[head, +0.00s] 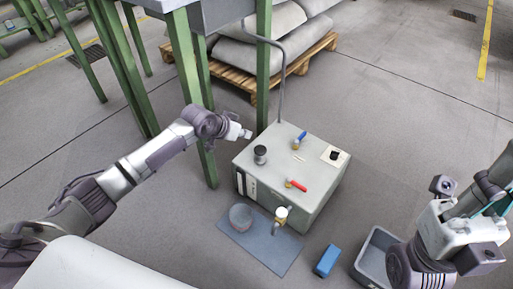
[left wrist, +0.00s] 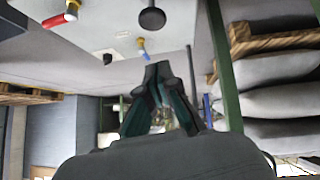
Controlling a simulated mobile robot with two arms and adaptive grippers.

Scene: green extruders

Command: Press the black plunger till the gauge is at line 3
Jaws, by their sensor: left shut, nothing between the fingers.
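The black plunger (head: 261,152) stands up from the left of the top of a pale grey box (head: 315,200). Its round black knob also shows at the top of the left wrist view (left wrist: 152,18). A narrow upright strip, likely the gauge (head: 250,187), is on the box's front left face; its lines are too small to read. My left gripper (head: 244,133) is beside the box's back left corner, apart from the plunger. In the left wrist view its fingertips (left wrist: 157,72) meet, with nothing between them. My right arm is at the right; its fingers do not show.
On the box are a blue-handled valve (head: 300,137), a red-handled valve (head: 296,185) and a black knob (head: 334,155). A tap (head: 281,213) juts from its front. A bowl (head: 240,217) sits on a mat (head: 268,255). A blue block (head: 327,260) and grey bin (head: 364,262) are nearby.

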